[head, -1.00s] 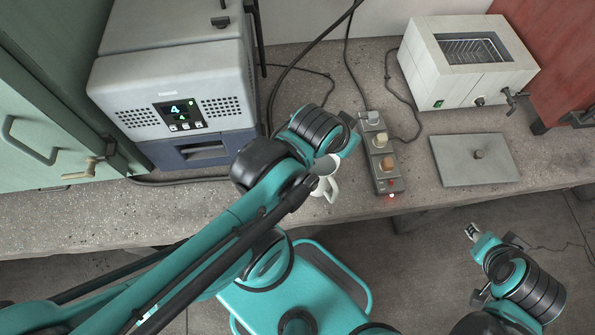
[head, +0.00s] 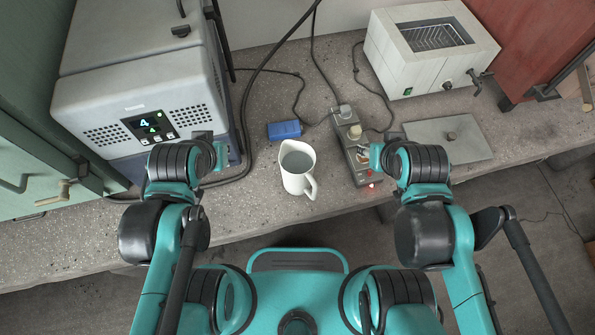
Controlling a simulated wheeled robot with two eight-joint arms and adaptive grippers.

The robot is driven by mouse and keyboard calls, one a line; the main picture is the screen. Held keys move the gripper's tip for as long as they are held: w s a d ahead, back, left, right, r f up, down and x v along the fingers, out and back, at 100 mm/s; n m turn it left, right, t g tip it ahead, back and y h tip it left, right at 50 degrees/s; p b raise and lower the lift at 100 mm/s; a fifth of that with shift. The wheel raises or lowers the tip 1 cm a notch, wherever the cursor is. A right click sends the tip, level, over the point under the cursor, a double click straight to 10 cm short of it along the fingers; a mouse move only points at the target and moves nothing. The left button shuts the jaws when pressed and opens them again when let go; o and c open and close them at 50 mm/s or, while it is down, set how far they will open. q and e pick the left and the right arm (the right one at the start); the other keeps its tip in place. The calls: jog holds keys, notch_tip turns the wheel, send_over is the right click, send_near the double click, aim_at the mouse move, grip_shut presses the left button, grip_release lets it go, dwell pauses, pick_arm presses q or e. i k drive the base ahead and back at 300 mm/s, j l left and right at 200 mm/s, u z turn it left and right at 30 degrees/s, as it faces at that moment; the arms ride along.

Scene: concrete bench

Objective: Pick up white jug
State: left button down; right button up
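The white jug (head: 297,172) stands upright on the concrete bench (head: 255,205) near its front edge, open at the top, with its handle toward the front right. Nothing touches it. My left gripper (head: 221,157) is to the left of the jug, in front of the grey machine, with a clear gap between. My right gripper (head: 370,156) is to the right of the jug, over or close to the power strip. The fingers of both grippers are small and partly hidden by the wrists, so their opening does not show.
A grey machine (head: 150,105) stands left, a white bath (head: 430,50) back right, a flat lid (head: 460,138) right. Black cables cross the bench behind.

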aim_at(296, 160)
jog(key=u, duration=0.5)
jog(key=l+u, duration=0.15)
jog(key=u, duration=0.85)
jog(key=k+l+u, duration=0.15)
jog(key=k+l, duration=0.5)
jog(key=l, duration=0.1)
